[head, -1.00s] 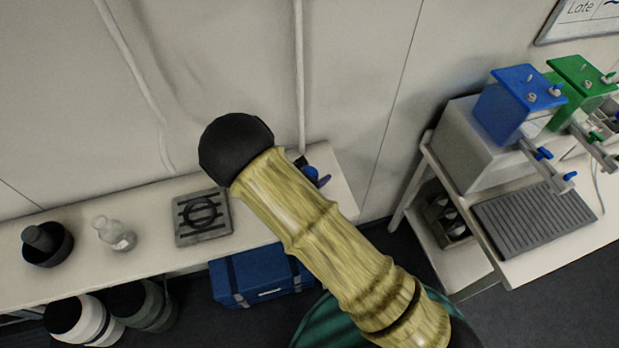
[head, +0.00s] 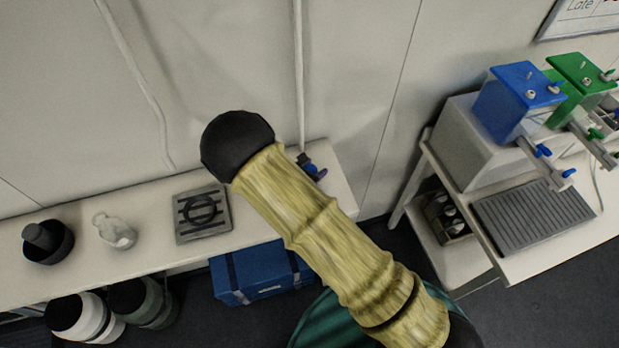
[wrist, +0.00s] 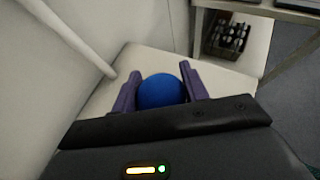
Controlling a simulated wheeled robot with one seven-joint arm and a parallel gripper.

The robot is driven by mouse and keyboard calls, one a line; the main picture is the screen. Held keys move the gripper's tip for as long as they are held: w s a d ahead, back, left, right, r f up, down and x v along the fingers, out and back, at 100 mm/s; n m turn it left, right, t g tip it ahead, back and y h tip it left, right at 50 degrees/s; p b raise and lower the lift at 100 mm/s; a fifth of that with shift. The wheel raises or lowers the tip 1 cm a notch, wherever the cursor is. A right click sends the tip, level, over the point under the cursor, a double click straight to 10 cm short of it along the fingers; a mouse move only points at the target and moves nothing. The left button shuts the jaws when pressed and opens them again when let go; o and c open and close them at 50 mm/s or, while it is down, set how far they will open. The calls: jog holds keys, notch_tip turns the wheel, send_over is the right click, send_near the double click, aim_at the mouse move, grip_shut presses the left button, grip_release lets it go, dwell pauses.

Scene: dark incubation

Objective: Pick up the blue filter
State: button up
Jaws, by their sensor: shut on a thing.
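The blue filter (wrist: 160,91) is a round blue thing between the two purple fingers of my gripper (wrist: 161,88) in the wrist view. The fingers are shut on it, one on each side, above the end of the pale shelf (wrist: 110,92). Its underside is hidden, so I cannot tell whether it touches the shelf. In the head view my arm covers most of this spot; only a small blue part of the filter (head: 316,172) shows beside my arm.
On the shelf stand a grey square plate (head: 222,228), a clear flask (head: 115,232) and a dark bowl (head: 60,250). A blue case (head: 262,275) is below. At right, a bench holds blue (head: 520,100) and green dispensers. A wall pipe (wrist: 70,35) runs close by.

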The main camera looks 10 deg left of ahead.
notch_tip(320, 180, up, 10)
jog(key=b, duration=0.3)
dwell(0.5)
dwell(0.5)
